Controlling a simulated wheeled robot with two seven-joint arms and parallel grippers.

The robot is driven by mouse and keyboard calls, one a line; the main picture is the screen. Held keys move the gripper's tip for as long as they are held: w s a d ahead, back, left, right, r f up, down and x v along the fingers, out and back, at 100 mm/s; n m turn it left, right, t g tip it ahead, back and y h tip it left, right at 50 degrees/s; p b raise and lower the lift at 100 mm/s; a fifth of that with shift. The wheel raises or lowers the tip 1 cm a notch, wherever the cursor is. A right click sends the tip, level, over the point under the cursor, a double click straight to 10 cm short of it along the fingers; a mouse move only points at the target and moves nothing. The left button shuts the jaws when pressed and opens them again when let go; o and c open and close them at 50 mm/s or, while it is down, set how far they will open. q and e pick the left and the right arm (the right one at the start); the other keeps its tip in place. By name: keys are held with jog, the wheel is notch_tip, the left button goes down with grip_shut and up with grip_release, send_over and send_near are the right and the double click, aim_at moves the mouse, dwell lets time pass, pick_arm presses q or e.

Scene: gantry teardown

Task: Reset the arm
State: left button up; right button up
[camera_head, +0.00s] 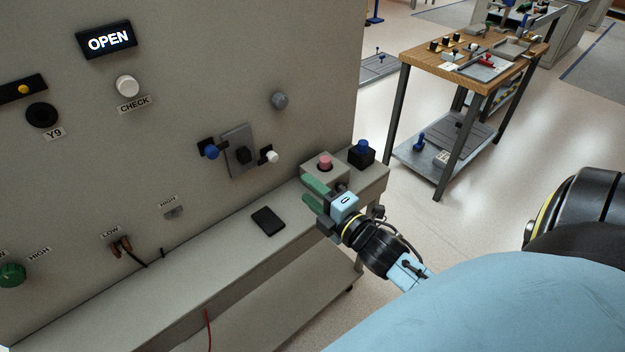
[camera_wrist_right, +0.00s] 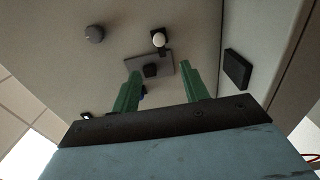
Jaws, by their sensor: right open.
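My right gripper (camera_head: 314,195) is open and empty, with green fingers pointing at the grey panel (camera_head: 200,110) above the bench ledge. It also shows in the right wrist view (camera_wrist_right: 160,85), its fingers apart before a grey plate. The plate (camera_head: 237,141) carries a black block (camera_head: 243,155), with a blue knob (camera_head: 211,151) and a white knob (camera_head: 271,156) at its sides. A grey box with a pink button (camera_head: 325,162) sits just behind the gripper. A black box with a blue button (camera_head: 362,147) stands beside it. My left gripper is not in view.
A lit OPEN sign (camera_head: 109,39), a white CHECK button (camera_head: 127,86) and a grey round knob (camera_head: 280,100) are on the panel. A flat black block (camera_head: 268,221) lies on the ledge.

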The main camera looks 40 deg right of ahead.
jog(key=shift+f, duration=0.1)
dwell(0.3)
jog(key=s+a+f+m+g, duration=0.3)
jog(key=s+m+g, duration=0.2)
jog(key=s, duration=0.1)
jog(key=s+a+f+m+g, duration=0.2)
jog(key=s+a+m+g, duration=0.15)
jog(key=s+m, duration=0.3)
jog(key=s+a+f+m+g, duration=0.3)
jog(key=s+m+g, duration=0.2)
jog(key=s+g, duration=0.15)
notch_tip(320, 180, down, 24)
jog(key=s, duration=0.2)
jog(key=s+d+f+g, duration=0.2)
jog(key=s+f, duration=1.3)
jog(key=s, duration=0.1)
jog(key=shift+s+d+f+h, duration=0.15)
jog(key=shift+s+d+h, duration=0.15)
jog(key=shift+d, duration=0.1)
